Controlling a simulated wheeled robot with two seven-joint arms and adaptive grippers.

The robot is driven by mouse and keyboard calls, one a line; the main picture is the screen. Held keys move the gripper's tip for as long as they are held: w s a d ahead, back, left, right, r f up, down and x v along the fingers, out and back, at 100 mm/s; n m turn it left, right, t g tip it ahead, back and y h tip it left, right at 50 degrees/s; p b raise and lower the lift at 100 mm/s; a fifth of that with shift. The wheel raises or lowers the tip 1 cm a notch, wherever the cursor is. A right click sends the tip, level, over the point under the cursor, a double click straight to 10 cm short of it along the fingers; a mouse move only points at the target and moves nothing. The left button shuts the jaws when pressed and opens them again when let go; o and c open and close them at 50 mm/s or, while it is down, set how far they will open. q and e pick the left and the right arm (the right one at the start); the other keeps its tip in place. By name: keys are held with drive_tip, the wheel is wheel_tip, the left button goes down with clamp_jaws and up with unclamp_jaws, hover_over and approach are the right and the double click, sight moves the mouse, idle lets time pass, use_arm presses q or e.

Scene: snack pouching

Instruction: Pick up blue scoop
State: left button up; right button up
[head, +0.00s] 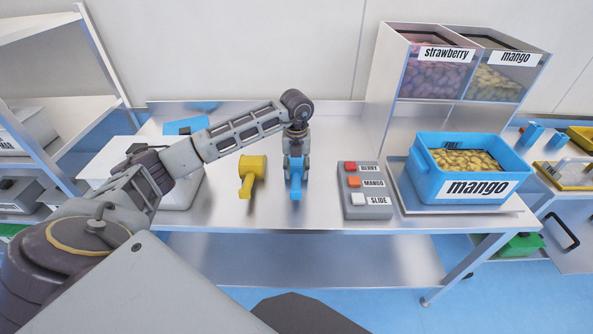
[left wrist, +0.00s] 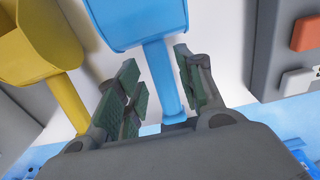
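The blue scoop (head: 295,180) stands on the metal table, left of the button box, with its handle toward the front edge. My left gripper (head: 296,155) is above it and hides part of it in the head view. In the left wrist view the blue scoop's handle (left wrist: 162,80) lies between the two open green-padded fingers (left wrist: 160,85). Gaps show on both sides of the handle, so the fingers look apart from it. My right gripper is in neither view.
A yellow scoop (head: 252,175) lies close on the left. The button box (head: 365,190) stands close on the right. A blue mango bin (head: 470,168) sits farther right, below the strawberry and mango dispensers (head: 462,62). A shelf rack (head: 50,110) is at the left.

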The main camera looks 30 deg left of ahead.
sight(296, 176)
use_arm(q)
drive_tip(key=shift+a+f+p, duration=0.1)
drive_tip(key=shift+f+p, duration=0.45)
drive_tip(key=shift+f, duration=2)
drive_tip(key=shift+c, duration=0.3)
drive_tip(key=shift+w, duration=0.1)
drive_tip(key=c, duration=0.8)
